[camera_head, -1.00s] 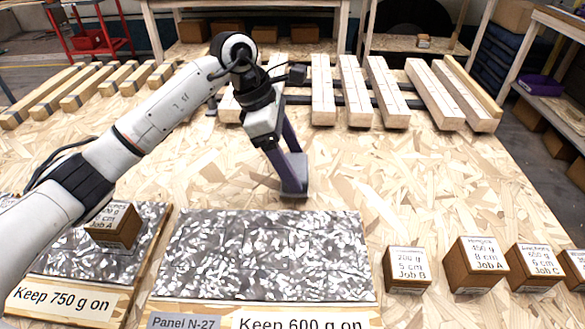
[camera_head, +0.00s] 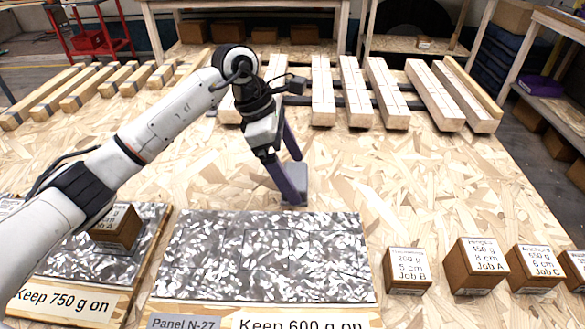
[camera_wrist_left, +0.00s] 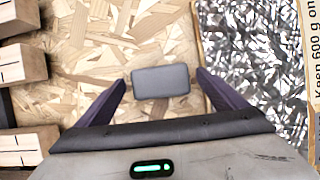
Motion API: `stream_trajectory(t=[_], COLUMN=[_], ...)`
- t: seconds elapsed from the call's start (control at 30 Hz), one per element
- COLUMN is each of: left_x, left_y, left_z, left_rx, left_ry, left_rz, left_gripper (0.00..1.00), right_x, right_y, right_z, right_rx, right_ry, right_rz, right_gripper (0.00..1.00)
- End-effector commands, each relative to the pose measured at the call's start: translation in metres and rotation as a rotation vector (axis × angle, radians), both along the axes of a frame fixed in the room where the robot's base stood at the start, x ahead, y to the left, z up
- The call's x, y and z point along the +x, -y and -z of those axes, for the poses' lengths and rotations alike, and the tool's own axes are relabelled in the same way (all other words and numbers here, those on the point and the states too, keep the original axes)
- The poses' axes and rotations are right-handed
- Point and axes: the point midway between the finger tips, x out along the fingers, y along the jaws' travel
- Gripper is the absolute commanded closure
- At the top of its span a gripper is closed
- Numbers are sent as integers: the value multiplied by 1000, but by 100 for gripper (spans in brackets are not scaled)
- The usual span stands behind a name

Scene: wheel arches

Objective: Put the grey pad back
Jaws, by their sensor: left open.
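The grey pad (camera_head: 296,178) is a small dark grey block at the far edge of the middle speckled panel (camera_head: 200,270). It also shows in the left wrist view (camera_wrist_left: 160,81), over bare chipboard just beside the panel. My left gripper (camera_head: 294,180) points down with its purple fingers on either side of the pad. In the left wrist view the fingers (camera_wrist_left: 161,82) are open, with a narrow gap on each side of the pad. I cannot tell whether the pad touches the board. My right gripper is not in view.
The middle panel carries labels "Panel N-27" and "Keep 600 g on". A labelled block (camera_head: 117,228) stands on the left panel (camera_head: 60,262). Several labelled blocks, including one marked Job B (camera_head: 408,270), stand at the right. Timber bars (camera_head: 322,90) lie behind. Bare chipboard is free at right centre.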

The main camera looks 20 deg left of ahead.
Motion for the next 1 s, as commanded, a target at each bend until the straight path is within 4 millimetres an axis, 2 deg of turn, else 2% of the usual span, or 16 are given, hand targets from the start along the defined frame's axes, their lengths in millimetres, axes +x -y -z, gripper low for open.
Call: stream_trajectory(t=[0.5,0.7,1.0], left_x=[-10,-12,-12], left_y=[-37,-43,-44], left_z=[-92,-107,-109], left_rx=[1,0,0], left_ry=[4,1,1], left_rz=[-2,-2,-1], left_gripper=[8,8,8], right_x=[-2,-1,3], right_y=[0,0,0], right_z=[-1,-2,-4], right_rx=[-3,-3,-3], right_ry=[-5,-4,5], right_rz=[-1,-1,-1], right_gripper=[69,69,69])
